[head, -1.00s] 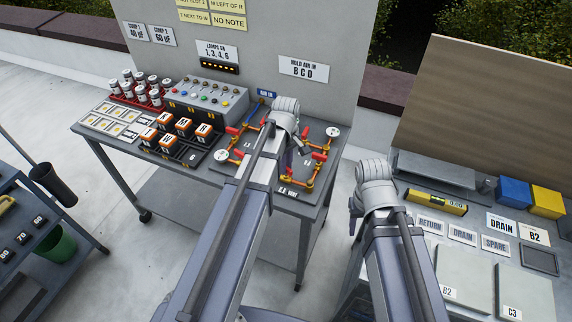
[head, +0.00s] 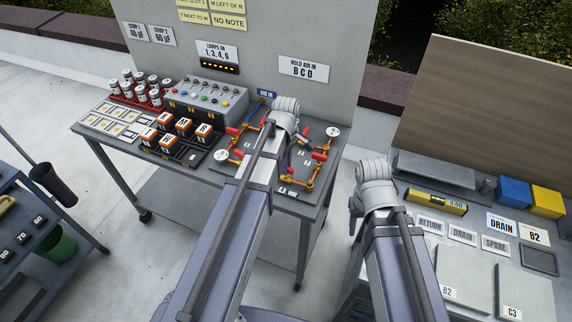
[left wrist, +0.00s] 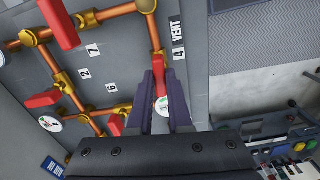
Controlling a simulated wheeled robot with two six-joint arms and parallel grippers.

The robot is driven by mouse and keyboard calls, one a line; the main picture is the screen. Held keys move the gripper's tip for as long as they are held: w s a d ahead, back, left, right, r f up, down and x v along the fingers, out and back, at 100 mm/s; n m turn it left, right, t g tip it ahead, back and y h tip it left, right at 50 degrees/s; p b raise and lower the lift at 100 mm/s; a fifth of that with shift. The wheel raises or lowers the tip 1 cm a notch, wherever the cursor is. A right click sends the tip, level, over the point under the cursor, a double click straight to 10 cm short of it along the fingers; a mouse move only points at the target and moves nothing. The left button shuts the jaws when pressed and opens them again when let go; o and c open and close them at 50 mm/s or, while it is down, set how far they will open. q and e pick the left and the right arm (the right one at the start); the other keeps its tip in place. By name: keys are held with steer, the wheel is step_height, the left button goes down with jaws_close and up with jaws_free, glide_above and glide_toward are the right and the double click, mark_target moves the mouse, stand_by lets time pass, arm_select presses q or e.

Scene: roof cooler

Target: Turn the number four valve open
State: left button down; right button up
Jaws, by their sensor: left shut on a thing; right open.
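A pipe board (head: 325,172) with copper pipes and red valve handles lies on the bench. In the left wrist view, a red handle (left wrist: 160,84) is between the dark fingers of my left gripper (left wrist: 161,95), which is shut on it. It sits at the end of a copper pipe, beside a VENT label (left wrist: 178,38) whose first character looks like a 4. A white round dial shows just below the handle. In the head view my left wrist partly hides the board and the left gripper (head: 300,144).
Other red handles (left wrist: 59,24) stand close to the left gripper, near tags 2, 7 and 6. A switch box (head: 205,97) and orange-and-black blocks (head: 173,131) are left of the board. The right bench holds a yellow level (head: 436,202) and plates.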

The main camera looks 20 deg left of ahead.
arm_select(q)
steer(key=c, duration=0.8)
jaws_free()
steer(key=shift+c, duration=0.2)
step_height(320, 180, up, 8)
steer(key=p, duration=0.8)
steer(key=shift+f, duration=0.1)
